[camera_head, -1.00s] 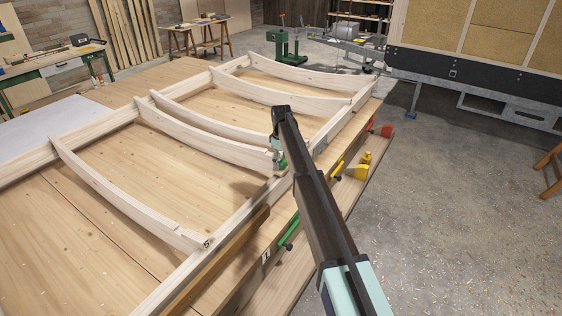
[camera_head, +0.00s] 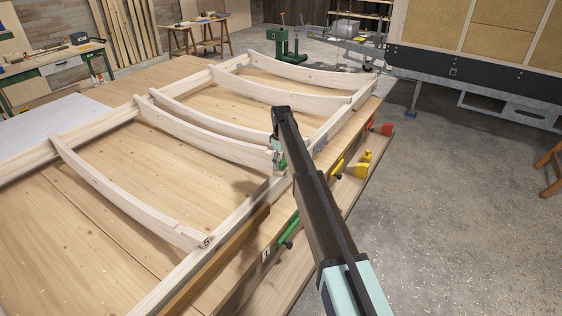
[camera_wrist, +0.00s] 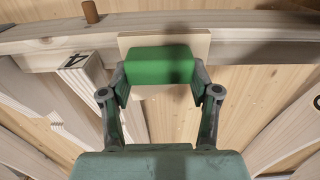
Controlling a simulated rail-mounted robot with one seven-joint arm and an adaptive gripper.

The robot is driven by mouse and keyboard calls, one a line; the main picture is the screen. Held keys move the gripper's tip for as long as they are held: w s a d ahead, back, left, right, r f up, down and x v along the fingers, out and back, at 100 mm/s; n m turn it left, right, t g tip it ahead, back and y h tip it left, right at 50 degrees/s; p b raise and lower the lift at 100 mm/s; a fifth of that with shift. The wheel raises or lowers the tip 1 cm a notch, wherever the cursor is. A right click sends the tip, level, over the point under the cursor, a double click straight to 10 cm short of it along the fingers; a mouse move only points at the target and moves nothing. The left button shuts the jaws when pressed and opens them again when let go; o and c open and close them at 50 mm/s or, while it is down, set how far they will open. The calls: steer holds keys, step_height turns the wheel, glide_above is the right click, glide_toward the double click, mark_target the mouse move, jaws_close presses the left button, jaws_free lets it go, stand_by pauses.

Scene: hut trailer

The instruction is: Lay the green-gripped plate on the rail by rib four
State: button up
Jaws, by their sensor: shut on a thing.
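My gripper (camera_wrist: 160,84) is shut on the green grip (camera_wrist: 158,65) of a thin pale wooden plate (camera_wrist: 203,45). In the wrist view the plate is at the long pale rail (camera_wrist: 60,46), just right of the rib end marked 4 (camera_wrist: 76,64). I cannot tell whether the plate touches the rail. In the head view my gripper (camera_head: 279,160) is at the near rail (camera_head: 232,220), by the end of rib four (camera_head: 200,138). Only a little green shows there; my arm hides most of the plate.
A rib marked 5 (camera_head: 125,200) lies nearer, and more curved ribs stand beyond. A brown strip (camera_head: 225,255) runs along the rail. Green (camera_head: 287,230), yellow (camera_head: 364,164) and red clamps (camera_head: 386,130) sit along the bench edge.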

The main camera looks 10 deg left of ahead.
steer(key=shift+f, duration=0.1)
steer(key=o, duration=1.4)
steer(key=shift+o, duration=0.2)
step_height(320, 180, up, 12)
